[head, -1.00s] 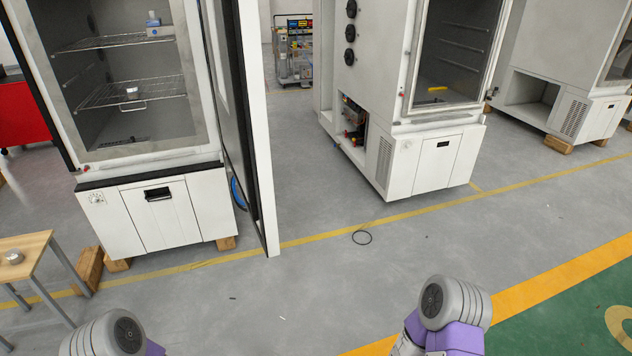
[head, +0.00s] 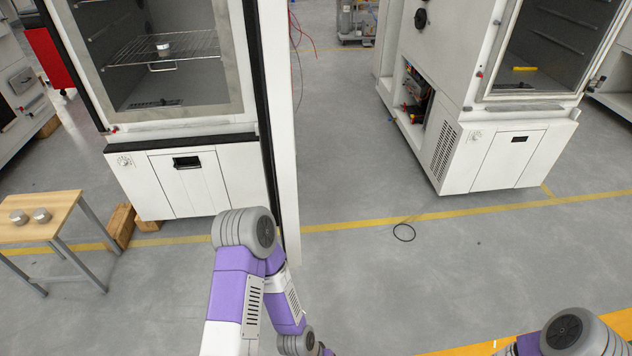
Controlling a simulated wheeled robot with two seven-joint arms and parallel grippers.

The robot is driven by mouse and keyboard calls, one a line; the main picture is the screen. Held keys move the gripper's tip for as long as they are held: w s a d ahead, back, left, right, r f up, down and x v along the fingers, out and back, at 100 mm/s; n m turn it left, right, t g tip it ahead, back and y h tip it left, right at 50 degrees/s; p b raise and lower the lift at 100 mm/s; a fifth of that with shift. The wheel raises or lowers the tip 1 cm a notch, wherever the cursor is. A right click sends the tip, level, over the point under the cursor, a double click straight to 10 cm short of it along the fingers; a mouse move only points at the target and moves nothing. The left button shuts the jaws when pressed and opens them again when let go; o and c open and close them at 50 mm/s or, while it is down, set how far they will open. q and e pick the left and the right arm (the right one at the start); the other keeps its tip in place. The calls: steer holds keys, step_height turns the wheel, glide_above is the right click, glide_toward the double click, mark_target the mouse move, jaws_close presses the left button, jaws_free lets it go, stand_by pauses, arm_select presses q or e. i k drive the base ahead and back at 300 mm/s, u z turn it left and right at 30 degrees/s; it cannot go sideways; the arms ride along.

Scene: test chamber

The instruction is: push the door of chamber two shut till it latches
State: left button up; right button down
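A white test chamber (head: 130,180) stands at the left with its front open, showing the inside and a wire shelf. Its door (head: 284,110) is swung wide open toward me and shows nearly edge-on, with a black seal along its left side. No number shows, so I cannot tell which chamber is number two. My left arm is raised in front of the chamber's lower right corner and overlaps the foot of the door; I cannot tell whether it touches. Neither gripper shows; only arm links are in view, the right arm's at the bottom right corner.
A small wooden table (head: 60,206) with two round tins stands at left. Another tin (head: 163,49) sits on the wire shelf (head: 115,54). A second chamber (head: 500,160) stands at right.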

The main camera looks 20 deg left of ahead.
mark_target(267, 25)
steer(key=u, duration=0.7)
steer(key=i, duration=0.85)
steer(key=u, duration=0.8)
